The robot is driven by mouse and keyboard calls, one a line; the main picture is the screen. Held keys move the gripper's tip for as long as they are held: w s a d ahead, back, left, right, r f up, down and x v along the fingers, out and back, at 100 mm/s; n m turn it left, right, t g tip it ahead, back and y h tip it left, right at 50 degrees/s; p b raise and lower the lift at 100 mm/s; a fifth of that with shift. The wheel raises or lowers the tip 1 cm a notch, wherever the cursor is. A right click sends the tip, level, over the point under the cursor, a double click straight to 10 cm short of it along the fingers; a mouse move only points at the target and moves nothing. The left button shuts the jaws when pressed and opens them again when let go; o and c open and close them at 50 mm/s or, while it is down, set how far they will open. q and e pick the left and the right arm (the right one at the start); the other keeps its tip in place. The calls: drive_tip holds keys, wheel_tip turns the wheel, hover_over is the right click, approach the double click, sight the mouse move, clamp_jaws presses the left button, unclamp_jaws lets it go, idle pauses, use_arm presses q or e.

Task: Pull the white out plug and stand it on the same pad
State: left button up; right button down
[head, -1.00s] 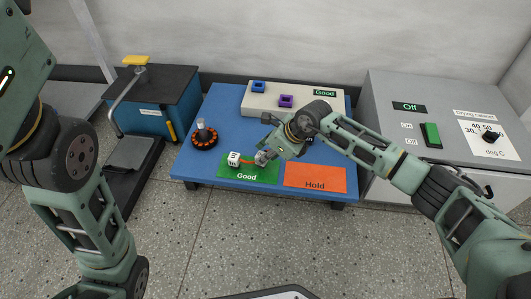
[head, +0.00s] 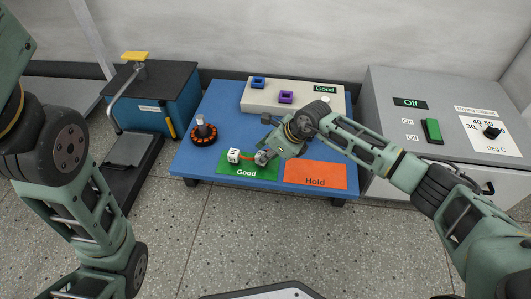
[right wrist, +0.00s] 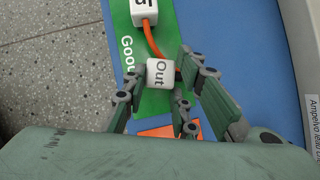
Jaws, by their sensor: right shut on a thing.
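The white out plug (right wrist: 160,73), a cube marked "Out", is between the fingers of my right gripper (right wrist: 162,88) in the right wrist view. My right gripper (head: 268,152) is shut on it over the green Good pad (head: 246,172); I cannot tell whether the plug touches the pad. The white in plug (head: 234,156) stands on the left of the same pad. It also shows at the top of the right wrist view (right wrist: 144,12). An orange cable (right wrist: 153,40) joins the two plugs. My left arm is at the left of the head view, its gripper out of view.
The orange Hold pad (head: 315,175) lies right of the green pad on the blue table (head: 205,167). A dark round part with orange marks (head: 204,132) stands at the left. A pale tester box (head: 265,104) reading "Good" stands behind. A grey drying cabinet (head: 400,85) is at right.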

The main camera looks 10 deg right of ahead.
drive_tip(key=shift+f, duration=0.15)
drive_tip(key=c, duration=1.3)
unclamp_jaws()
drive_tip(key=shift+c, duration=0.2)
drive_tip(key=v, duration=1.2)
drive_tip(key=shift+a, duration=0.1)
